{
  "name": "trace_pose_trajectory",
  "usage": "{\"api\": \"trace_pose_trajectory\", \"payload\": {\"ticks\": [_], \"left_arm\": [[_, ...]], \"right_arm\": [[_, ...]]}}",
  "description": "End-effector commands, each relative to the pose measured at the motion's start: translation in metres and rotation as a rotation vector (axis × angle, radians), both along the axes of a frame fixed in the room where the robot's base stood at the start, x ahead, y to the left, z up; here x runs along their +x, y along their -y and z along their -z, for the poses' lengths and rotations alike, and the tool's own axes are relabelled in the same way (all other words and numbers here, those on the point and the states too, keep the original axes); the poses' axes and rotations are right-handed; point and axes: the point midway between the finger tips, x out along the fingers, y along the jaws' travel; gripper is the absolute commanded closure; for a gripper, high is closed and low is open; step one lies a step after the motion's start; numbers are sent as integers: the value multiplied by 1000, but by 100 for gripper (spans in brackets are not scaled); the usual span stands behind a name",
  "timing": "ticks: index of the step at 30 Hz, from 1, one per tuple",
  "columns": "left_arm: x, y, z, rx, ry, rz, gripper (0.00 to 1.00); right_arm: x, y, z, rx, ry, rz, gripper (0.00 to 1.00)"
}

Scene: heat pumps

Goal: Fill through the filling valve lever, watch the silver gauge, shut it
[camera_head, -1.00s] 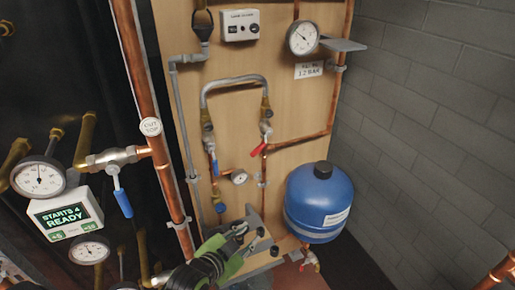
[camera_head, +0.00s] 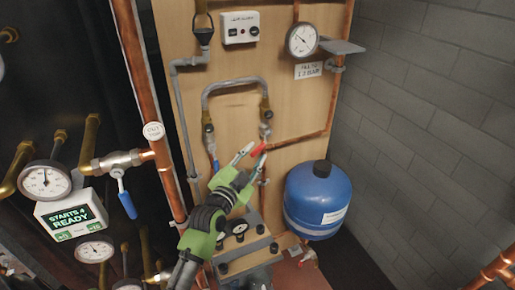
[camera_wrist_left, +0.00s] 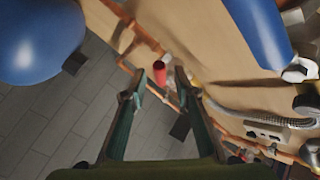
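The filling valve lever is a red handle (camera_head: 258,150) on the pipework at the middle of the wooden board, below the braided loop. My left gripper (camera_head: 254,154) is at this lever with its fingers apart. In the left wrist view the red lever (camera_wrist_left: 160,73) shows end-on between the two open fingertips (camera_wrist_left: 159,88), and no grip on it is visible. The silver gauge (camera_head: 302,39) is at the upper right of the board, above a "1.2 BAR" label (camera_head: 308,70); its reading is too small to tell. My right gripper is not in view.
A blue vessel (camera_head: 316,195) stands right of the lever. A grey-brick wall (camera_head: 430,110) bounds the right.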

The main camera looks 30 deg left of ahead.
Motion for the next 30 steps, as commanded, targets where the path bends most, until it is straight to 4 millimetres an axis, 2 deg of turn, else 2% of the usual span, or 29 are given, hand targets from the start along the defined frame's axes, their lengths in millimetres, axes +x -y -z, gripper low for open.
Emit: {"api": "trace_pose_trajectory", "payload": {"ticks": [1,6,17,20,21,30], "left_arm": [[9,0,-2,-1,0,0,72],[24,-1,0,-1,0,0,72],[29,-1,0,0,0,0,72],[29,-1,0,0,0,0,96],[29,-1,0,0,0,0,100],[34,-1,-2,11,-10,-1,100]], "right_arm": [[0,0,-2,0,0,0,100],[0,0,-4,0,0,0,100],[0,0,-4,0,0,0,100],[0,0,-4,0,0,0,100],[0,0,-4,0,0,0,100],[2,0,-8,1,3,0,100]]}}
